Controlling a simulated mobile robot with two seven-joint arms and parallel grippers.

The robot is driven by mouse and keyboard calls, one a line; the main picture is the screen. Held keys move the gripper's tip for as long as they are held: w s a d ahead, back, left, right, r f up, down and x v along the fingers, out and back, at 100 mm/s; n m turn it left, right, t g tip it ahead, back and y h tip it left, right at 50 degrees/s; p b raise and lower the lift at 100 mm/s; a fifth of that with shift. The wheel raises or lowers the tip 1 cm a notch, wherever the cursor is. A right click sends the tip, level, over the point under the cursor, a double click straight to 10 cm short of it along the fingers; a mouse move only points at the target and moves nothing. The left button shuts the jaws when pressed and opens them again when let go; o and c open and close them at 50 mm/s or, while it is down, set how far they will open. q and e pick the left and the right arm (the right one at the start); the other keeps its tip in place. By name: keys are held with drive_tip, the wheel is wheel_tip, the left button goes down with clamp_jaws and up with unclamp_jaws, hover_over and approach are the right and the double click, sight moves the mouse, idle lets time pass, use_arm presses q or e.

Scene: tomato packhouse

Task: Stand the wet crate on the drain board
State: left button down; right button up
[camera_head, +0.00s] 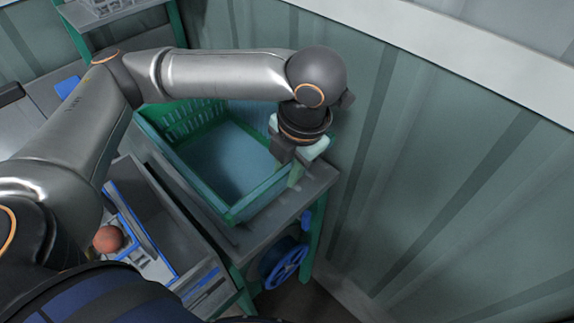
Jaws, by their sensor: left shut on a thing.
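The crate (247,206) is green with slatted walls and a bluish inside floor, and it looks empty. It sits on or just over a grey board-like surface (318,183) on a green-legged stand; I cannot tell whether it touches. My left gripper (294,176) points down at the crate's right-hand wall and is shut on its rim. My left arm crosses above the crate and hides part of its far side. Whether the crate is wet cannot be told. My right gripper is not in view.
A corrugated green wall (430,160) stands close on the right. A blue wheel (284,262) is under the stand. Left of the crate are a grey trough (165,225) and a round reddish tomato (108,239). A shelf (105,18) with a pale basket is at top left.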

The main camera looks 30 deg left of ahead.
use_arm(q)
drive_tip(key=shift+f, duration=0.3)
drive_tip(key=c, duration=0.6)
unclamp_jaws()
drive_tip(key=shift+f, duration=0.1)
drive_tip(key=shift+c, duration=0.4)
drive_tip(key=shift+c, duration=1.2)
drive_tip(key=p+v, duration=0.2)
drive_tip(key=p, duration=0.1)
drive_tip(key=a+p+v, duration=0.1)
drive_tip(key=p+v, duration=0.1)
drive_tip(key=p, duration=0.1)
drive_tip(key=shift+w+d+r, duration=0.1)
drive_tip(key=shift+r, duration=0.4)
drive_tip(key=shift+a+p+v, duration=0.25)
drive_tip(key=shift+p+v, duration=0.6)
drive_tip(key=shift+v, duration=0.25)
